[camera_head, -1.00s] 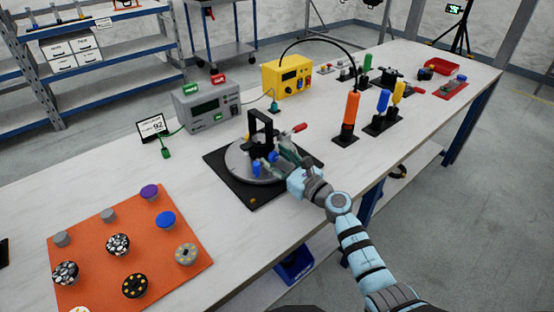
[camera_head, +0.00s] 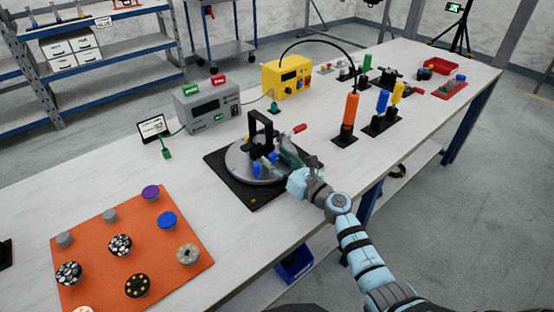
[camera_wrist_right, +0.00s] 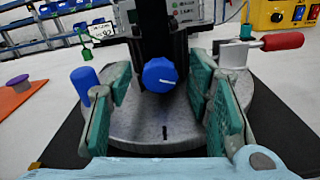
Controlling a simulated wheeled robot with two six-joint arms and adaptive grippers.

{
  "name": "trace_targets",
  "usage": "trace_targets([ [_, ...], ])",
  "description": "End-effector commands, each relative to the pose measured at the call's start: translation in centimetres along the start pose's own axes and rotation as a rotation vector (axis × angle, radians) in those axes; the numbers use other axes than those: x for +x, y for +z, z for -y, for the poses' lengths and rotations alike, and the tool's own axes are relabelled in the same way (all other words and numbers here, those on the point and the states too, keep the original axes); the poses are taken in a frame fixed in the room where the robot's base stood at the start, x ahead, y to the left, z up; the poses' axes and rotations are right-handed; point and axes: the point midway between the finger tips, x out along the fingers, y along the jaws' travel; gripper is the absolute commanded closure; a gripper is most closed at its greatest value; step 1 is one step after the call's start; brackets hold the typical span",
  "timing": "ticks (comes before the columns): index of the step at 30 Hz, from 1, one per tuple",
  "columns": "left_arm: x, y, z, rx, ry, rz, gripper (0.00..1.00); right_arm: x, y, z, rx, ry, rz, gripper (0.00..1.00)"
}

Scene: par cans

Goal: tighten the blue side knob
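The blue side knob (camera_wrist_right: 160,75) has a white line on its face. It sits on the front of a black upright fixture (camera_wrist_right: 162,22) on a round grey plate (camera_wrist_right: 158,132). My right gripper (camera_wrist_right: 160,98) is open, with its green-padded fingers on either side of the knob and a visible gap to each. A second blue part (camera_wrist_right: 86,84), a short cylinder, stands to the left, partly behind the left finger. In the head view my right gripper (camera_head: 284,161) reaches the fixture from the right. My left gripper is not in view.
A red-handled lever (camera_wrist_right: 283,41) sticks out at the fixture's right. An orange mat (camera_head: 95,255) with several knobs lies at the left. A grey meter (camera_head: 210,112) and a yellow box (camera_head: 290,78) stand behind. Tools in holders stand to the right.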

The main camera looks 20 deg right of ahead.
Motion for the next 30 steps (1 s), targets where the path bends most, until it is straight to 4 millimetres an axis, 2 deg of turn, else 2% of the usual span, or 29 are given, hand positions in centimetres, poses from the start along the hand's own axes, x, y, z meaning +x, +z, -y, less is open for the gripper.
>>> trace_targets([
  [5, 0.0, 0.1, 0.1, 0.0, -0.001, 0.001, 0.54, -0.1, 0.0, 0.0, -0.001, 0.0, 0.0, 0.54],
  [8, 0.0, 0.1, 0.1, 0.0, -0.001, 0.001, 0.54, -1.0, -0.1, 0.1, -0.002, -0.001, -0.001, 0.54],
  [11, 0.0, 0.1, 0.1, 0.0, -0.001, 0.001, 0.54, -3.1, -0.1, 0.0, -0.003, 0.0, -0.002, 0.54],
  [18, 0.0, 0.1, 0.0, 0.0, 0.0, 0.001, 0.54, -9.7, -0.1, 0.0, -0.004, 0.002, -0.004, 0.54],
  [21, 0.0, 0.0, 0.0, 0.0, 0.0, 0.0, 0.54, -11.3, -0.1, 0.0, -0.002, 0.0, -0.003, 0.54],
  [24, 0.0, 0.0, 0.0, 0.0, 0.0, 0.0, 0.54, -12.0, 0.0, 0.0, 0.001, 0.001, -0.001, 0.54],
  [30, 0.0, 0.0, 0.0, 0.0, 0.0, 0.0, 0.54, -12.0, 0.0, 0.0, 0.001, 0.0, 0.0, 0.54],
])
